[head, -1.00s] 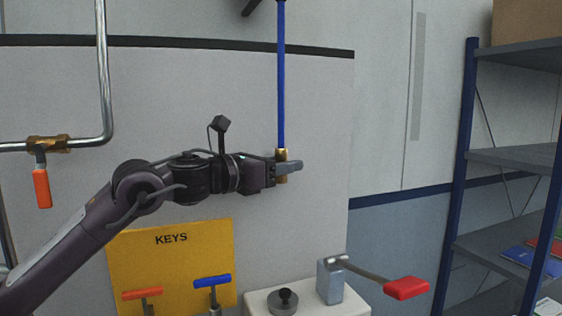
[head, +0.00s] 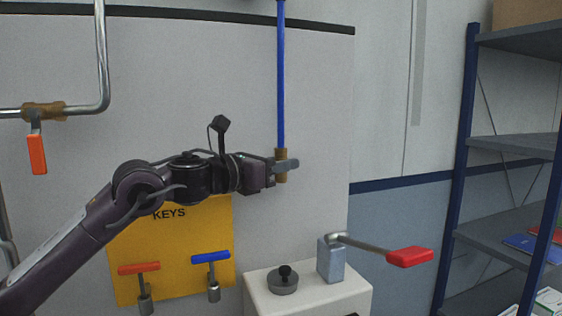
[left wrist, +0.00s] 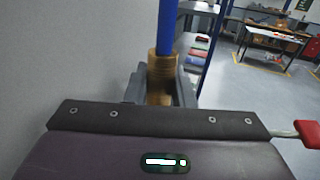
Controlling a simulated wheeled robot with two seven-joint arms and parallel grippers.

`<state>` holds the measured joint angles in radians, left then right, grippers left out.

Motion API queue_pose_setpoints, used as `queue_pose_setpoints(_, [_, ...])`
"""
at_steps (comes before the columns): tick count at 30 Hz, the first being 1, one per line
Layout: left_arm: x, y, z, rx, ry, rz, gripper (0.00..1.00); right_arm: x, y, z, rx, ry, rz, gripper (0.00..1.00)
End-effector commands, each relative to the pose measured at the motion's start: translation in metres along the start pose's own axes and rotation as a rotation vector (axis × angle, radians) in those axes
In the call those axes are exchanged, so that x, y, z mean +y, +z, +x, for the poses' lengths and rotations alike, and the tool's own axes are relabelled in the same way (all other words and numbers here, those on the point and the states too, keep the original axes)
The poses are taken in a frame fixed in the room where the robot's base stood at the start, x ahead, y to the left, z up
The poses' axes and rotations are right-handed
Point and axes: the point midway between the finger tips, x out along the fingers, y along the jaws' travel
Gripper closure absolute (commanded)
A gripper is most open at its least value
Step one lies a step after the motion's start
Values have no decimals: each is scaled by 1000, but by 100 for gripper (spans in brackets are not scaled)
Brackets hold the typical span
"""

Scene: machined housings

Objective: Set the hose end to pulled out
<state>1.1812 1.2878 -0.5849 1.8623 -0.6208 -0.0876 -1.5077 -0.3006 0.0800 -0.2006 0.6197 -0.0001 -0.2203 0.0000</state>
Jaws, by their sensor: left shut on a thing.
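The hose end is a brass fitting (head: 281,179) at the bottom of a straight, upright blue hose (head: 281,80) in the head view. My left gripper (head: 284,166) is shut on this brass end, with its fingers across it from the left. In the left wrist view the brass end (left wrist: 160,70) stands between the fingers, with the blue hose (left wrist: 168,25) rising out of its top. The fingers hide part of the brass. The upper end of the hose is out of view. My right gripper is not in view.
A yellow KEYS board (head: 190,235) holds a red and a blue T-handle key below my arm. A pale pedestal (head: 310,295) carries a knob and a red-handled lever (head: 408,257). A pipe valve (head: 38,153) is at left, shelves (head: 505,147) at right.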

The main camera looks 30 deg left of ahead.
Motion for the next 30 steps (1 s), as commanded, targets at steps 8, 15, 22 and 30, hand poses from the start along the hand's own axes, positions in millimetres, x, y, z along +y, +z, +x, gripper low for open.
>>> queue_pose_setpoints(8, [0,-62,0,2,-1,1,100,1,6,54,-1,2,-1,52])
queue_pose_setpoints(15, [0,-74,0,2,-1,1,100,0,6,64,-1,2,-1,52])
queue_pose_setpoints(22, [-1,-76,1,8,-2,1,100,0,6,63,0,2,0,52])
queue_pose_setpoints(30, [-1,-74,0,5,-2,0,57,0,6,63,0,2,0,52])
